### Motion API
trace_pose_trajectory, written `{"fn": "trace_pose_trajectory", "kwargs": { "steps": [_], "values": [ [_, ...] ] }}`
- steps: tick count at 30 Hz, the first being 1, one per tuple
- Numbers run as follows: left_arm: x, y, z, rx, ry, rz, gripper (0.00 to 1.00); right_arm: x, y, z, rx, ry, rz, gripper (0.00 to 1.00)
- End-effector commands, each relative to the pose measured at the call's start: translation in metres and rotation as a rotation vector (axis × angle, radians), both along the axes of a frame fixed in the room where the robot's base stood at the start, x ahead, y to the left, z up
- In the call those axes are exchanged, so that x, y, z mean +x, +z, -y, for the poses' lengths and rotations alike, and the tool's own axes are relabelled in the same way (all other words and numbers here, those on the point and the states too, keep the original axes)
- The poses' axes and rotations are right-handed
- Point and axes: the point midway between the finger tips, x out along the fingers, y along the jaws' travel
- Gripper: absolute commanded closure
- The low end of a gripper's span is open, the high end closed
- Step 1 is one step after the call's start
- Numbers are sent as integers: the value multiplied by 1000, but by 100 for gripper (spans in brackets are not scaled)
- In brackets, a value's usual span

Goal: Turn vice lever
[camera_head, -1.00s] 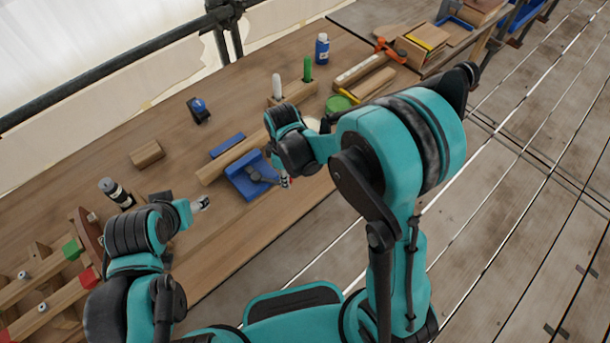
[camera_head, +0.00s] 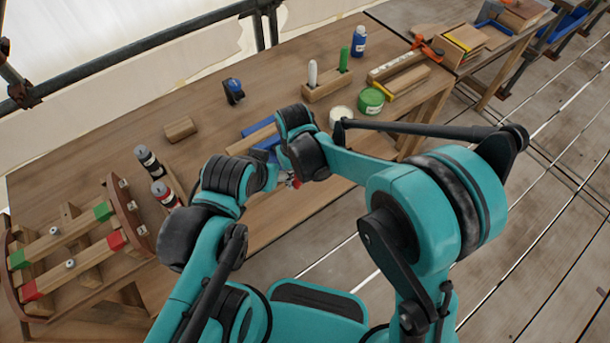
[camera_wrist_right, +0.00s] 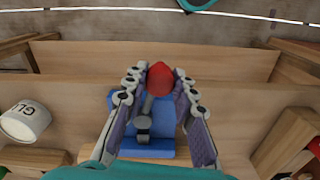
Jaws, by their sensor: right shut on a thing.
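The blue vice (camera_head: 267,144) is at the table's front edge in the head view, largely hidden by my arms. In the right wrist view its blue body (camera_wrist_right: 150,148) shows with a grey screw and lever (camera_wrist_right: 146,118). The lever's red end (camera_wrist_right: 158,77) sits between my right fingertips. My right gripper (camera_wrist_right: 159,82) is shut on this red end, with one finger on each side. In the head view my right gripper (camera_head: 293,183) is mostly covered by its wrist. My left arm reaches to the vice from the left; its fingers are hidden there.
A white tub (camera_head: 341,117) and green tub (camera_head: 371,101) stand right of the vice. A wooden holder (camera_head: 327,86) is behind them. The table behind the vice is mostly clear.

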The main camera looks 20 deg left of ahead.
Motion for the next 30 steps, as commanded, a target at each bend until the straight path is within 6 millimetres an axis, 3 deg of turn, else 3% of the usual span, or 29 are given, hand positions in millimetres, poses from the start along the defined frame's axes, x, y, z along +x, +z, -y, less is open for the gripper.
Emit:
{"fn": "trace_pose_trajectory", "kwargs": {
  "steps": [22,23,25,30],
  "values": [
    [0,-1,0,0,0,0,40,-5,0,-9,1,-94,0,100],
    [0,-1,0,0,0,0,40,-5,0,-9,2,-94,-1,72],
    [0,-1,0,0,0,0,40,-5,0,-9,1,-94,0,53],
    [0,-1,0,0,0,0,40,-5,0,-9,1,-94,0,53]
  ]
}}
